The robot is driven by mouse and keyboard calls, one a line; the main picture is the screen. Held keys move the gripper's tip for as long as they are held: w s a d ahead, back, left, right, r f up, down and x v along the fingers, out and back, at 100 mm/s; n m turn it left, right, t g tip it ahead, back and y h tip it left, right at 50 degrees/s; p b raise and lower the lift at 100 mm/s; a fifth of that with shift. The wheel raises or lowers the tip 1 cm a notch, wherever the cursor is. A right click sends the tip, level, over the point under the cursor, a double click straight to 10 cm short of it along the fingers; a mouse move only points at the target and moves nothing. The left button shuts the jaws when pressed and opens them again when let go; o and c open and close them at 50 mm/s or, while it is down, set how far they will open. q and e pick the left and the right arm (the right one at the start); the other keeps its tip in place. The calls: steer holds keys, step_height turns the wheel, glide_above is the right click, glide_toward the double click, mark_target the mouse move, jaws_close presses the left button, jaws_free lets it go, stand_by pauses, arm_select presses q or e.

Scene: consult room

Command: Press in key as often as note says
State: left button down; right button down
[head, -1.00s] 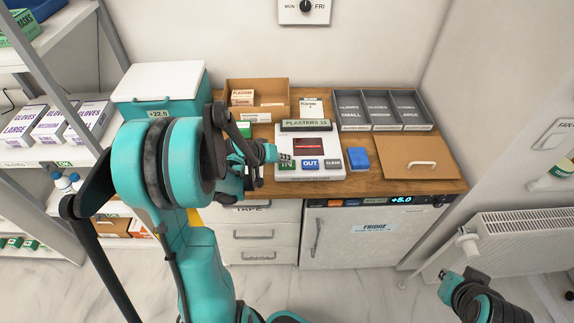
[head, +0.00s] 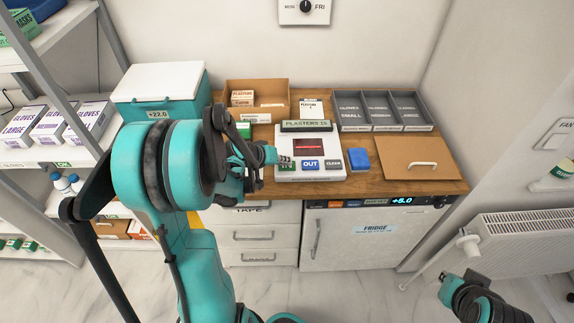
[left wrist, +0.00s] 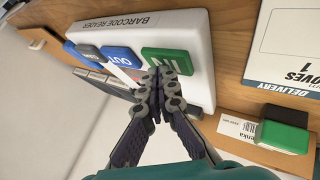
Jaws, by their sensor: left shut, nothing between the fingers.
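The barcode reader (head: 325,146) is a white box with a dark red window, a display (head: 306,126) starting "PLASTERS" whose ending is hard to read, and green IN, blue OUT (head: 310,165) and grey CLEAR (head: 333,164) keys. My left gripper (head: 285,160) is shut and empty, its tips at the green IN key (left wrist: 168,62). In the left wrist view its fingertips (left wrist: 165,78) overlap the key's edge; contact is unclear. A small note (head: 311,106) headed "PLASTERS" stands behind the reader; its number is too small to read. My right gripper (head: 458,283) is at lower right, its jaws unclear.
A cardboard box (head: 270,115) and grey glove trays (head: 381,128) stand at the back. A blue block (head: 358,159) and a board with a handle (head: 405,173) lie to the right. In the left wrist view, a delivery note (left wrist: 285,65) and a green-black object (left wrist: 284,135) are near.

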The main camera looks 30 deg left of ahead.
arm_select(q)
steer(key=shift+f, duration=0.15)
stand_by(0.3)
steer(key=shift+r+p, duration=0.65)
steer(key=shift+r, duration=0.35)
step_height(320, 180, up, 5)
steer(key=p, duration=0.4)
stand_by(0.5)
